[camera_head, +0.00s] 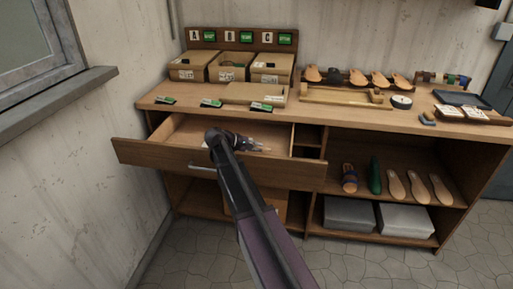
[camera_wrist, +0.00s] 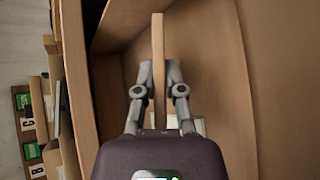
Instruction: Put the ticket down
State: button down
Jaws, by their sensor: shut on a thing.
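My gripper (camera_head: 262,147) reaches into the open drawer (camera_head: 220,172), low inside it, with its fingers toward the picture's right. In the head view the held piece is too small to make out clearly.
Three cardboard boxes (camera_head: 231,67) stand under a lettered board (camera_head: 200,38) at the worktop's back. Small green-marked cards (camera_head: 211,103) lie along its front edge. The worktop edge (camera_wrist: 76,80) is close to my gripper. Sandals, soles and grey boxes (camera_head: 349,216) fill the right shelves.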

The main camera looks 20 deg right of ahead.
jog(key=shift+f, duration=0.1)
jog(key=c, duration=0.7)
grip_release()
jog(key=shift+c, duration=0.2)
jog(key=shift+r+p, duration=0.65)
jog(key=shift+r, duration=0.05)
jog(key=p+v, duration=0.5)
jog(key=v, duration=0.7)
jog(key=shift+f, duration=0.1)
